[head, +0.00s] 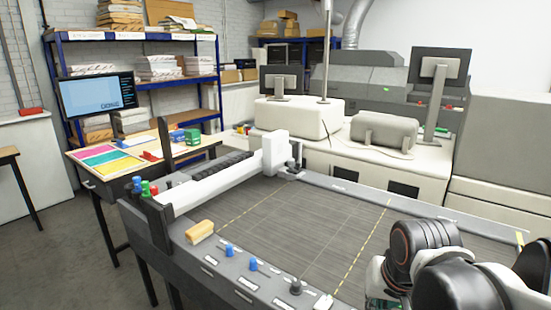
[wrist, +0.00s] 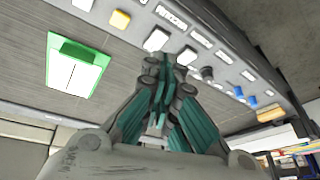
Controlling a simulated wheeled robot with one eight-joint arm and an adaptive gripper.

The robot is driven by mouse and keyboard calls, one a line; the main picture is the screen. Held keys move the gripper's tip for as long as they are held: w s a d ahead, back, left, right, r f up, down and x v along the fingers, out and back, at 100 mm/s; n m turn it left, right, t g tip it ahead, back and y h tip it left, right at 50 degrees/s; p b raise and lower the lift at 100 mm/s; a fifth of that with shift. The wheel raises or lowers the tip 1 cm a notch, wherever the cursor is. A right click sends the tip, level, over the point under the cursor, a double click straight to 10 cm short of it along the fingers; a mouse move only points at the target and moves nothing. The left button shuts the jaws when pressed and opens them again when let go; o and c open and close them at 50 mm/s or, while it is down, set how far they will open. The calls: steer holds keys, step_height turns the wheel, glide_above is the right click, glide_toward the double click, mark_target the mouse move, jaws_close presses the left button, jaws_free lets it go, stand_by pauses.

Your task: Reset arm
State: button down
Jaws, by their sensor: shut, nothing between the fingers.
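My gripper (wrist: 163,88) is in the middle of the wrist view, with its teal-padded fingers drawn together and nothing between them. It is above the machine's grey slatted bed, close to the edge panel with its knobs and labels. My arm is folded at the lower right of the head view, and the gripper cannot be made out clearly there.
The slatted bed (head: 300,225) has a raised control rail with blue knobs (head: 229,249) and a wooden block (head: 200,232). A green-framed white piece (wrist: 76,73) lies on the bed. A gantry (head: 220,182) spans the bed's left side. Grey floor is open at left.

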steer(key=s+n+t+b, duration=0.2)
steer(key=s, duration=0.4)
steer(key=shift+s+n+t+b, duration=0.2)
steer(key=shift+n+t+b, duration=0.1)
steer(key=shift+n+t, duration=0.1)
